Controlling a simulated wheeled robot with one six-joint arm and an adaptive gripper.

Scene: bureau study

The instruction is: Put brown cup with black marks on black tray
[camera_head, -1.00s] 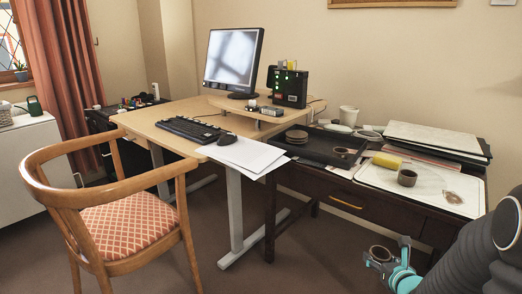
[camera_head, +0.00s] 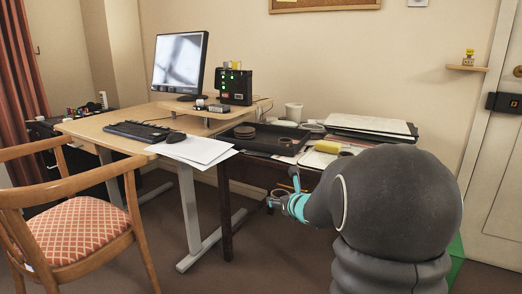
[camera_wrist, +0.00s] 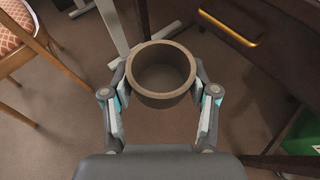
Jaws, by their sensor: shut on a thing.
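A brown cup (camera_wrist: 160,101) with a round open rim is held upright between the two fingers of my gripper (camera_wrist: 161,84) in the wrist view. The fingers press on its left and right sides. Its inside looks empty, and I cannot make out black marks on it. In the head view my gripper (camera_head: 283,201) is in front of the dark desk, lower than its top, and the cup there is small and hard to see. The black tray (camera_head: 262,146) lies on the dark desk, behind and left of my gripper. A stack of round brown things (camera_head: 245,132) stands on its left part.
A dark desk with a drawer (camera_wrist: 232,20) is close to the gripper. A yellow block (camera_head: 327,147), a white cup (camera_head: 293,112) and stacked folders (camera_head: 370,126) are right of or behind the tray. Papers (camera_head: 193,150) lie left. A wooden chair (camera_head: 75,215) stands at left.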

